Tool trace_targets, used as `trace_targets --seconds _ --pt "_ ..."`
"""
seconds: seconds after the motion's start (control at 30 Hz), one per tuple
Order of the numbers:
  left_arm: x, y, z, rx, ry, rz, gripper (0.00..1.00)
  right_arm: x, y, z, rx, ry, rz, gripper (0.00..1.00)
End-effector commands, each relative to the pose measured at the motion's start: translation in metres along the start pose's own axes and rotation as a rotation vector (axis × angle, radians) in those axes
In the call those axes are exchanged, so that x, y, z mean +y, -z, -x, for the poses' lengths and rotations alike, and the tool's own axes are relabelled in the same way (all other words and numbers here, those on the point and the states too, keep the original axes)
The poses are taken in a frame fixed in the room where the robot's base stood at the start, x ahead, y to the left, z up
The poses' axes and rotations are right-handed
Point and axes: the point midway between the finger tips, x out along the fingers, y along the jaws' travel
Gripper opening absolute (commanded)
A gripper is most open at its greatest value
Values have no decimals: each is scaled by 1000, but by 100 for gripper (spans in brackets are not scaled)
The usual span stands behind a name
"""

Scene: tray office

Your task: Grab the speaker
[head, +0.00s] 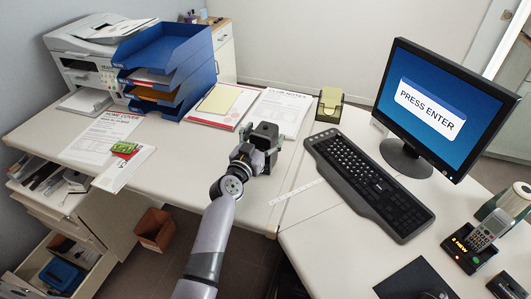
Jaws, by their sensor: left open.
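My left gripper (262,150) is over the desk near the middle of the head view, at the end of my grey arm. It is open. A small dark boxy shape (264,131) shows right at its far end and looks like the speaker. I cannot clearly tell its edges from the dark gripper parts, or whether the fingers stand around it or touch it. The gripper hides the near side of this shape. My right gripper is not in view.
Papers (280,108) lie just behind the gripper. Blue letter trays (170,58) and a printer (88,62) stand at the left. A keyboard (368,183), monitor (447,105) and phone (478,240) are at the right. A yellow notepad holder (329,104) stands behind. Open drawers (67,240) stick out below left.

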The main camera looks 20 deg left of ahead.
Motion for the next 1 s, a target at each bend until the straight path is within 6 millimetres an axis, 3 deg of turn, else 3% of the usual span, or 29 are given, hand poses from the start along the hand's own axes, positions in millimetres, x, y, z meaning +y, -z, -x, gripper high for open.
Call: trace_targets --seconds 0.1,0.37,1.0 --pt "0 0 -10 1 1 1 75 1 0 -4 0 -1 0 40" --pt "0 1 -12 0 1 0 74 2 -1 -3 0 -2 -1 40" --pt "0 0 -11 0 1 0 32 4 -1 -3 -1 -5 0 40"
